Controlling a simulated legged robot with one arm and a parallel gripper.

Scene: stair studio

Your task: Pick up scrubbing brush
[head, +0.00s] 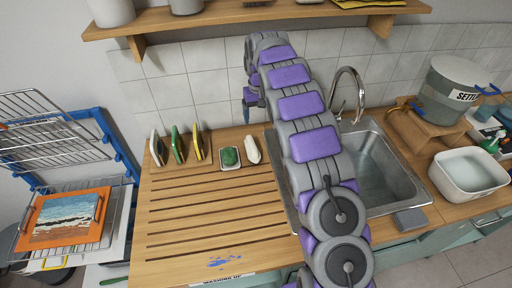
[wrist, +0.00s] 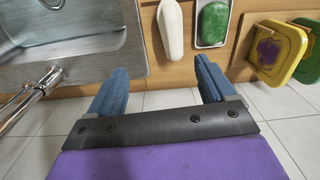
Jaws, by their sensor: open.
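A white, elongated, rounded object (head: 252,149), which looks like the scrubbing brush, lies on the wooden counter left of the sink; its bristles do not show. It also shows at the top of the wrist view (wrist: 171,28). Right beside it is a small pale dish (head: 231,165) holding a green block (head: 230,156), also seen in the wrist view (wrist: 213,24). My gripper (wrist: 160,68) has its two blue fingers spread apart with nothing between them. In the wrist view the white object lies beyond the fingertips, between their lines, and not touching them.
The steel sink (head: 385,172) and tap (head: 347,90) are right of the brush. A rack (head: 182,162) of upright coloured pads stands to the left. The tiled wall (head: 205,70) is close behind, with a wooden shelf (head: 230,14) above. The slatted drainboard (head: 215,215) is mostly clear.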

